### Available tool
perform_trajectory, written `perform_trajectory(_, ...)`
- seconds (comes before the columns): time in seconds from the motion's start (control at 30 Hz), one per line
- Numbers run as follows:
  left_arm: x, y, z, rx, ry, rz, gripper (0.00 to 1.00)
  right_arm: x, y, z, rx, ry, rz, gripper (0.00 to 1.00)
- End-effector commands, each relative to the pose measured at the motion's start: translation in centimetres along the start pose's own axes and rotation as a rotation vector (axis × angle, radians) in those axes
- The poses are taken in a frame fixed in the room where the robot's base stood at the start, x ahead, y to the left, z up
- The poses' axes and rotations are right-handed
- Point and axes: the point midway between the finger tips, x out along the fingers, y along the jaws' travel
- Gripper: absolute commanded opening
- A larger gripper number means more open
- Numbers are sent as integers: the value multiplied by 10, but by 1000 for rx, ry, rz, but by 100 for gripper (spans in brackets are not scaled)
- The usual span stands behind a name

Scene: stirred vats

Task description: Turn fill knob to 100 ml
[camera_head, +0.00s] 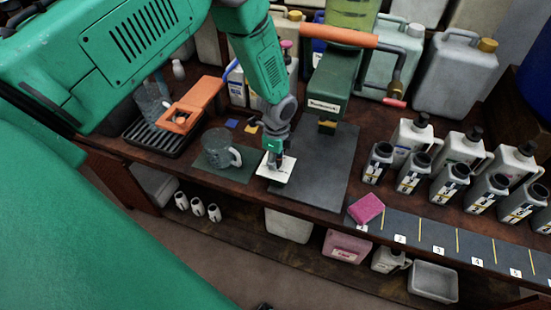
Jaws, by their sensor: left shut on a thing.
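My left gripper (273,160) points down at a white square plate (284,175) on the bench. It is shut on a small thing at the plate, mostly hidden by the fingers. It looks like the fill knob, but its pointer and scale are too small to read. The plate lies between a clear jug (220,150) with a handle and the dark mat (318,165). My right gripper is not in view.
A green press-like machine (328,85) with an orange bar and a crank stands behind the mat. An orange stand (205,92) is at left. Several grey bottles (412,172) line the right. A pink sponge (366,207) lies at the front edge. The dark mat's front is clear.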

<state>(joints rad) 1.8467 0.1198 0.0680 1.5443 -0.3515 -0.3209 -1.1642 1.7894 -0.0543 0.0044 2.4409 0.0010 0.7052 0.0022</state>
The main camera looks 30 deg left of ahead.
Motion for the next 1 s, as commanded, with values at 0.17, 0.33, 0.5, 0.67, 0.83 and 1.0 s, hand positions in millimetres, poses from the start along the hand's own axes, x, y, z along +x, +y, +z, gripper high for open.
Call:
perform_trajectory(0.17,-4,-5,-7,-67,17,-13,0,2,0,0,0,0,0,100)
perform_trajectory(0.33,-5,-6,-7,-187,18,-15,1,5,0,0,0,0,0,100)
perform_trajectory(0.5,-5,-6,-6,-344,17,-14,1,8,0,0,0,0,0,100)
perform_trajectory(0.67,-5,-7,-6,-495,18,-14,1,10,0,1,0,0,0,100)
perform_trajectory(0.83,-5,-7,-5,-658,20,-13,1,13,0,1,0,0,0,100)
perform_trajectory(1.0,-5,-8,-4,-820,21,-13,1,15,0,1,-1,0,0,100)
